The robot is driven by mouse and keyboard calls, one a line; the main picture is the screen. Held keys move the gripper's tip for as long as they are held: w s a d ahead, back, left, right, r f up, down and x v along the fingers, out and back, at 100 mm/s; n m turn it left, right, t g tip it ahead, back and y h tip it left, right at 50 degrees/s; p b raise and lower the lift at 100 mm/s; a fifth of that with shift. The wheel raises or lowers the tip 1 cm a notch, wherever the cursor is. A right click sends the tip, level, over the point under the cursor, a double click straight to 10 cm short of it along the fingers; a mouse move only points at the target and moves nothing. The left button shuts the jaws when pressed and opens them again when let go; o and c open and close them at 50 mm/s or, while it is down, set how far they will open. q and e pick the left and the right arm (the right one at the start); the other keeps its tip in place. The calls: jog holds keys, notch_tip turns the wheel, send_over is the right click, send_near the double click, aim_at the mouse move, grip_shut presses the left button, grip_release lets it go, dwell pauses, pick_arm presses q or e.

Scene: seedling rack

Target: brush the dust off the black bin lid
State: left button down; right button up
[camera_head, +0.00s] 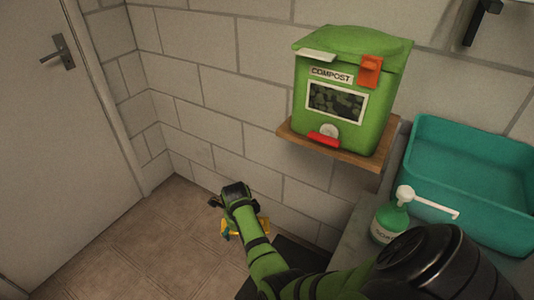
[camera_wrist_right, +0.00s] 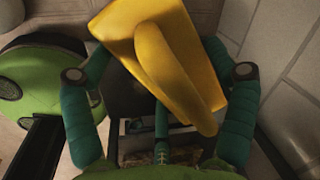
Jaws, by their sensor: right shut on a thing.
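My right gripper (camera_head: 236,230) hangs low over the floor, left of a dark flat-topped thing. In the wrist view its two green fingers (camera_wrist_right: 160,58) are shut on a yellow thing (camera_wrist_right: 180,65), probably the brush; no bristles can be made out. The yellow thing also shows in small patches in the head view (camera_head: 239,229). The dark flat top (camera_head: 303,256) may be the black bin lid; my right arm hides much of it. No dust can be made out on it. My left gripper is in neither view.
A green compost bin (camera_head: 333,125) stands on a wooden wall shelf (camera_head: 384,150). A teal basin (camera_head: 470,170) and a green pump bottle (camera_head: 388,222) are at the right. A block wall (camera_head: 215,100) closes the back. A door (camera_head: 50,140) is at left; the tiled floor (camera_head: 140,245) before it is clear.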

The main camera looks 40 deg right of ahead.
jog(key=s+f+m+b, duration=0.1)
jog(key=s+f, duration=0.2)
jog(key=f, duration=0.1)
jog(key=s+f+b, duration=0.2)
jog(key=s+f, duration=0.2)
jog(key=s+d+f+m+b, duration=0.1)
jog(key=s+f+b, duration=0.1)
jog(key=f, duration=0.3)
jog(key=shift+s+f+m, duration=0.1)
jog(key=shift+s+m, duration=0.2)
jog(key=shift+s, duration=0.55)
jog(key=shift+f+b, duration=0.95)
jog(key=shift+f, duration=0.25)
jog(key=shift+b, duration=0.3)
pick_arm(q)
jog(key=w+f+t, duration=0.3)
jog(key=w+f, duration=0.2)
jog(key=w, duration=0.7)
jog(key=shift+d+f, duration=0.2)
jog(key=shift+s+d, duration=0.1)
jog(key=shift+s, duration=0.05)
